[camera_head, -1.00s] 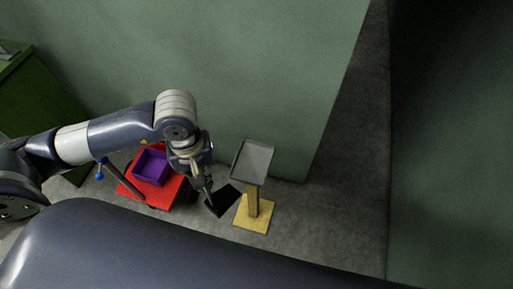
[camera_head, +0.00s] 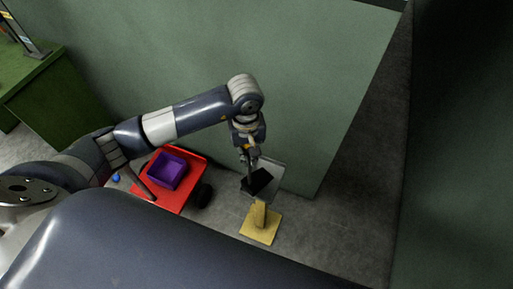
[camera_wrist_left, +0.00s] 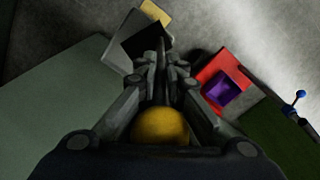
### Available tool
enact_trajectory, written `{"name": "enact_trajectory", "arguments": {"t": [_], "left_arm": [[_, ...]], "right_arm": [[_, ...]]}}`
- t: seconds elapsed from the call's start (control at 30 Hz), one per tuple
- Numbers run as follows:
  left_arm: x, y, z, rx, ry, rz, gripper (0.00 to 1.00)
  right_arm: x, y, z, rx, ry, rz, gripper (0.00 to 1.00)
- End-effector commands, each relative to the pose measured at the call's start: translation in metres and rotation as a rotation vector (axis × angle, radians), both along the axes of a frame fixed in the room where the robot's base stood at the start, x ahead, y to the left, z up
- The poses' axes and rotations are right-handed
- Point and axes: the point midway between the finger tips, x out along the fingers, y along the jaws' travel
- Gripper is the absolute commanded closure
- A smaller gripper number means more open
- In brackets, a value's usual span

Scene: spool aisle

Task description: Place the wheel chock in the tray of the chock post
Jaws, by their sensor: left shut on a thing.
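My left gripper (camera_head: 251,178) is shut on the black wheel chock (camera_head: 261,183) and holds it tilted at the chock post. The post has a grey tray (camera_head: 272,171) on top and a yellow foot (camera_head: 260,228) on the floor. In the head view the chock overlaps the left part of the tray; I cannot tell whether it touches it. In the left wrist view the chock (camera_wrist_left: 146,41) lies beyond the fingertips (camera_wrist_left: 160,62), partly hidden by them, with the tray's edge (camera_wrist_left: 122,30) beside it. My right gripper is not in view.
A red cart (camera_head: 176,198) with a purple bin (camera_head: 167,171) stands left of the post. A green wall (camera_head: 310,100) rises close behind the post. A green cabinet (camera_head: 60,95) is at the far left. Grey floor is open to the right.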

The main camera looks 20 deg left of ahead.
Motion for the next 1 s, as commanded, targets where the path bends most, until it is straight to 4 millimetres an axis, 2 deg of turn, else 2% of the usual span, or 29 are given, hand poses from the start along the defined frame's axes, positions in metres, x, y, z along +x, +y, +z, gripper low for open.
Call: {"name": "enact_trajectory", "arguments": {"t": [0.1, 0.3, 0.5, 0.8, 1.0], "left_arm": [[0.018, -0.006, 0.002, -0.002, -0.001, 0.0, 1.0], [0.031, -0.009, -0.002, -0.001, -0.002, 0.0, 1.0], [0.037, -0.012, -0.004, -0.002, 0.001, -0.001, 1.0], [0.036, -0.012, -0.033, -0.001, 0.001, 0.0, 1.0], [0.037, -0.012, -0.038, -0.001, -0.002, -0.001, 1.0]], "right_arm": [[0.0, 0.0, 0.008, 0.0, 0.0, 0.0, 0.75], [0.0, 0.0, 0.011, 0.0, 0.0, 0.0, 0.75], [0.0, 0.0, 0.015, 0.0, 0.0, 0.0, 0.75], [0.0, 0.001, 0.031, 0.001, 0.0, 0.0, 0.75], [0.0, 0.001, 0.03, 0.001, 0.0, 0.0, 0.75]]}}
